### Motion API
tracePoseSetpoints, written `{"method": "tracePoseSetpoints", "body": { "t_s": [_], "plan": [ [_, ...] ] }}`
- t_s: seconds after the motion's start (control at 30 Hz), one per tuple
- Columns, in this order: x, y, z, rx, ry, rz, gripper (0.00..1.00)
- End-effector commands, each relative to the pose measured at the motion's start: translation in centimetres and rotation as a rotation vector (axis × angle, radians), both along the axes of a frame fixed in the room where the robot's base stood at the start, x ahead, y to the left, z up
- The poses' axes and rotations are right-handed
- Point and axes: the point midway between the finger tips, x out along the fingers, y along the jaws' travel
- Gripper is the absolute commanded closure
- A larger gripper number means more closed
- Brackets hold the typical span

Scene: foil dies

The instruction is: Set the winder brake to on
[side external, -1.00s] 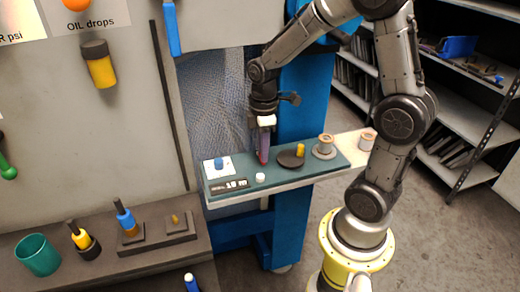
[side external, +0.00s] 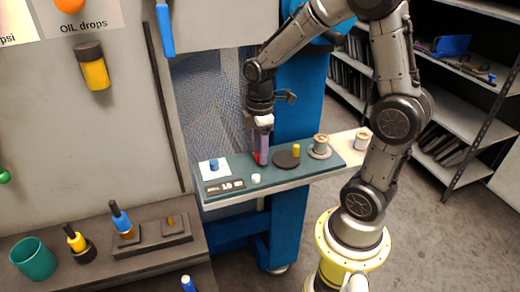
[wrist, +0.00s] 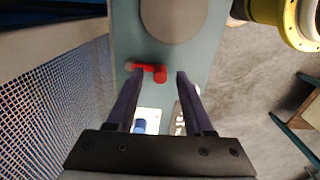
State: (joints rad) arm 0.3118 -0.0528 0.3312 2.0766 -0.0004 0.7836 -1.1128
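A red lever (wrist: 152,70) on the green panel looks like the winder brake; no label for it is readable. In the wrist view it lies crosswise between my fingers, its thick round end to the right and its thin end near the left fingertip. In the side view only a bit of the red lever (side external: 257,158) shows beside my fingers. My gripper (wrist: 157,77) is open and points down over the panel, also in the side view (side external: 262,158). I cannot tell whether a finger touches the lever or which brake setting it shows.
The green panel (side external: 235,197) also carries a blue knob (side external: 214,165), a white button (side external: 256,178), a dark disc with a yellow peg (side external: 296,150) and a spool (side external: 320,145). Blue mesh (wrist: 70,105) lies left of the panel. A bench with a teal cup (side external: 35,258) stands at lower left.

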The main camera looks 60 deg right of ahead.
Motion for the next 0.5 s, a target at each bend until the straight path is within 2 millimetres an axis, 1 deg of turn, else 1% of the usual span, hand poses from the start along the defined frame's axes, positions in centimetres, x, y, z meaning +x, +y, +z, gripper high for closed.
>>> {"method": "tracePoseSetpoints", "body": {
  "t_s": [0.2,0.3,0.37,0.43,0.5],
  "plan": [
    [0.0,0.0,-0.1,0.001,0.002,-0.001,0.48],
    [0.0,0.0,0.2,0.001,0.001,-0.001,0.48],
    [0.0,0.0,0.7,0.000,0.000,-0.001,0.48],
    [0.0,0.0,1.6,0.000,-0.001,-0.001,0.48],
    [0.1,0.0,2.8,-0.001,-0.004,-0.001,0.48]
  ]
}}
